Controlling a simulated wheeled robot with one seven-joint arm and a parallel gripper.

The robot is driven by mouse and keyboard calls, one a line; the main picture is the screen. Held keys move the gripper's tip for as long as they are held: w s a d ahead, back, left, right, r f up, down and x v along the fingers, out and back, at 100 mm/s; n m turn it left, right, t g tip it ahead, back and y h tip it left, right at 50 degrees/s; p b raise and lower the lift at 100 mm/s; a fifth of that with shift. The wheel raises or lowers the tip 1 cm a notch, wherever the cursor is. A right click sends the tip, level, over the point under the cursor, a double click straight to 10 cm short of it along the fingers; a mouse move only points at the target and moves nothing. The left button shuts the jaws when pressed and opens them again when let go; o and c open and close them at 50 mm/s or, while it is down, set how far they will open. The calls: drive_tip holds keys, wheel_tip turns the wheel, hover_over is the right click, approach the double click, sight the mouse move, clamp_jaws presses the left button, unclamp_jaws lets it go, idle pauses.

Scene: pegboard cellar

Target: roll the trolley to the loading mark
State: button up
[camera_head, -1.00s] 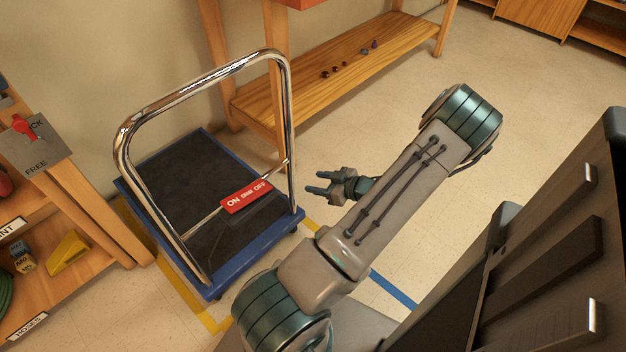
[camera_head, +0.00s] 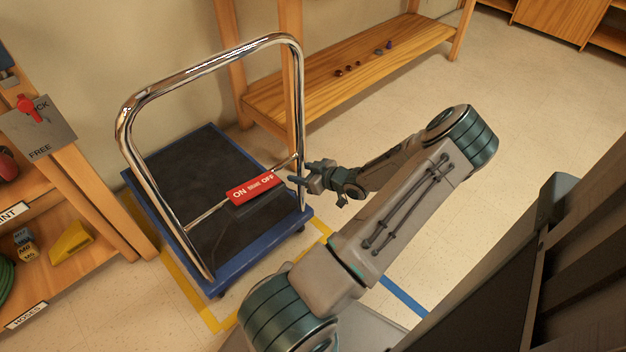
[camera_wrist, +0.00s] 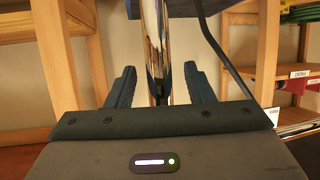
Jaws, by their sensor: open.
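The trolley has a blue-edged dark deck (camera_head: 225,270) and a tall chrome handle (camera_head: 140,95). It stands within a yellow floor outline (camera_head: 190,295). A red brake plate (camera_head: 252,187) reading ON, BRAKE, OFF sits on its crossbar; its setting is unclear. My gripper (camera_head: 300,172) is open at the handle's right post, near the crossbar's end. In the wrist view the chrome post (camera_wrist: 154,40) stands between the open fingers (camera_wrist: 156,80); contact cannot be told. A blue floor line (camera_head: 403,297) shows partly behind my arm; whether it belongs to the loading mark is unclear.
A wooden bench (camera_head: 330,95) with several small items on its lower shelf stands behind the trolley. A shelf at left carries a grey LOCK/FREE panel (camera_head: 40,130) with a red lever and a yellow wedge (camera_head: 71,242). Open floor (camera_head: 540,110) lies to the right.

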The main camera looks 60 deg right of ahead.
drive_tip(key=shift+x, duration=1)
clamp_jaws()
idle(0.8)
